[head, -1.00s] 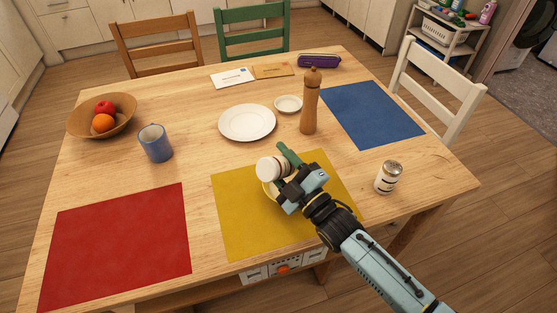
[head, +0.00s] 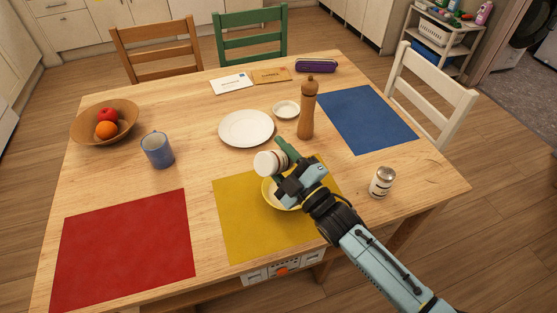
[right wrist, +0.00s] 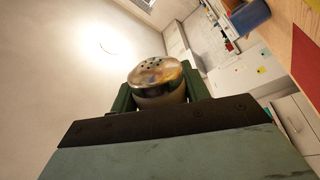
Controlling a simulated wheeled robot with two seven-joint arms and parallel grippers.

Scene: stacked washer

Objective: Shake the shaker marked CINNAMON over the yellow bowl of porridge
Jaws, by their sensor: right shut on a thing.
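My right gripper (head: 286,166) is shut on a shaker with a white end (head: 267,164) and holds it strongly tilted above the yellow bowl (head: 272,197). In the right wrist view the shaker's holed metal cap (right wrist: 158,72) shows between the green fingers. No lettering can be read on the held shaker. The bowl sits on the yellow placemat (head: 240,225), partly covered by the gripper, and its contents are mostly hidden. A second shaker (head: 382,184) with a metal cap and a pale label stands upright to the right. My left gripper is not in view.
A wooden pepper mill (head: 307,112) stands behind the gripper, near a small white dish (head: 286,110) and a white plate (head: 246,128). A blue mug (head: 157,150) and a fruit bowl (head: 88,127) are at the left. The red placemat (head: 125,250) and blue placemat (head: 367,120) are bare.

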